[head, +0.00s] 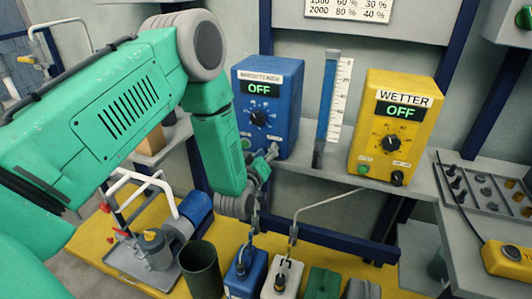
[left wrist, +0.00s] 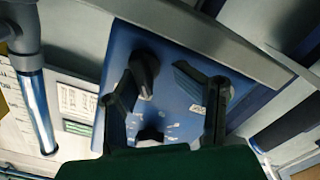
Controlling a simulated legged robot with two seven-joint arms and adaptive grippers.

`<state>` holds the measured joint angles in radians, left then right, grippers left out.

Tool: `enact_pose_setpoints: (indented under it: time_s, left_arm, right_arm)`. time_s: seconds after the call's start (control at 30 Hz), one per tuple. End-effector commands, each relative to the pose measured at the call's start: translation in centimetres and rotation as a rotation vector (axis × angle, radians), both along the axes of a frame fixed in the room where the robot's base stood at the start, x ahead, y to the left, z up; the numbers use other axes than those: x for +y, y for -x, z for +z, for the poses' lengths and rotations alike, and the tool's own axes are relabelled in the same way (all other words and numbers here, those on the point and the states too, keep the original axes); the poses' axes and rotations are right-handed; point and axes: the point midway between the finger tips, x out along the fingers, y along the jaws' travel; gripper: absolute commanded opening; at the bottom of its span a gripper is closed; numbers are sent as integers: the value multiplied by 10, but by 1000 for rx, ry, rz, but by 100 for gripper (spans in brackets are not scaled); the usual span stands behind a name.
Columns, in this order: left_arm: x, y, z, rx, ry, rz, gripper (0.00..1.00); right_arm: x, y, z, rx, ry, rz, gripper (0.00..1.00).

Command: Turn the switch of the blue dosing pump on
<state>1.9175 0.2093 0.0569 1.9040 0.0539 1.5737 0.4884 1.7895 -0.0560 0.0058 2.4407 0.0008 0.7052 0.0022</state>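The blue dosing pump (head: 290,108) stands on the grey shelf, and its display reads OFF. A round black dial (head: 258,118) sits mid-face. My left gripper (head: 268,155) is at the pump's lower front and partly hides its lower right corner, where the switch is. In the left wrist view the pump's blue face (left wrist: 175,105) appears upside down. The black switch knob (left wrist: 146,72) lies between the two open fingers of my left gripper (left wrist: 158,82). It is nearer the left finger; whether they touch I cannot tell. My right gripper is not in view.
A yellow pump (head: 390,110) labelled WETTER, also OFF, stands to the right on the shelf. A tube gauge (head: 327,110) stands between the pumps. Below are a dark bucket (head: 201,270), several coloured canisters and a bent pipe. A yellow pendant (head: 508,262) lies at right.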

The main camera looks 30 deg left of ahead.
Motion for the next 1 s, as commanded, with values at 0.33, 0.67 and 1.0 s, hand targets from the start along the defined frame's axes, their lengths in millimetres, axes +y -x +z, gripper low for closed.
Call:
enact_pose_setpoints:
  time_s: [0.33,0.67,1.0]
  left_arm:
    - [-3,1,-1,3,0,-3,0]
    - [-3,1,-3,19,-35,-5,0]
    - [-4,1,-4,72,-245,-9,0]
  right_arm:
    - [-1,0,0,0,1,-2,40]
    - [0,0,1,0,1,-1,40]
    - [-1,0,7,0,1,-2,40]
